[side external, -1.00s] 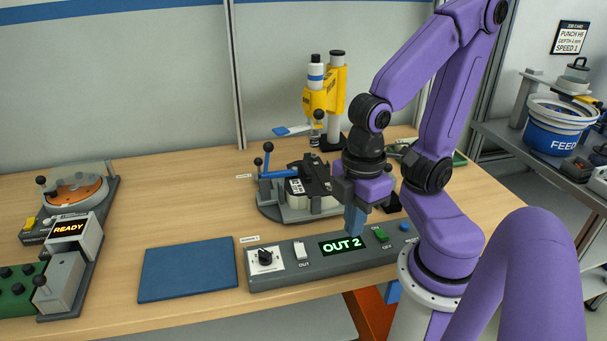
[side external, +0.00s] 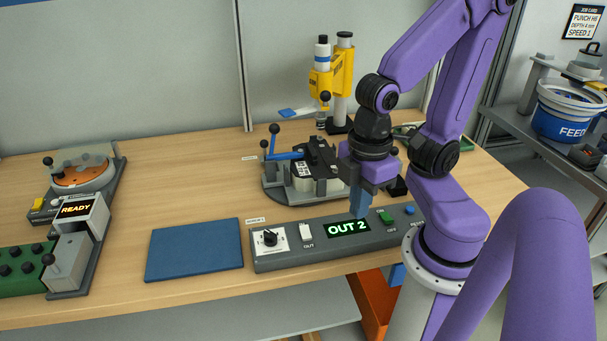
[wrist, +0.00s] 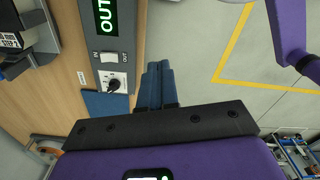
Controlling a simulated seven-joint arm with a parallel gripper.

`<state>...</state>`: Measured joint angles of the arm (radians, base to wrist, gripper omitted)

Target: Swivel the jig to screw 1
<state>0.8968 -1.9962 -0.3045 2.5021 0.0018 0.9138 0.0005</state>
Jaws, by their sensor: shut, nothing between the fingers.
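The jig (side external: 275,188) is a grey round-based fixture behind the control panel, with a blue lever (side external: 284,156), black knobs and a dark part clamped on top. Its right side is partly hidden by my gripper. My gripper (side external: 359,214) points down with its blue fingers closed together and empty, in front of the jig and over the panel near its display. In the wrist view the closed fingers (wrist: 158,68) show beside the panel, and a part of a dark fixture with a label shows at upper left. I cannot make out the screws.
A yellow press (side external: 335,78) stands behind the jig. A "READY" unit (side external: 76,209) is at far left.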

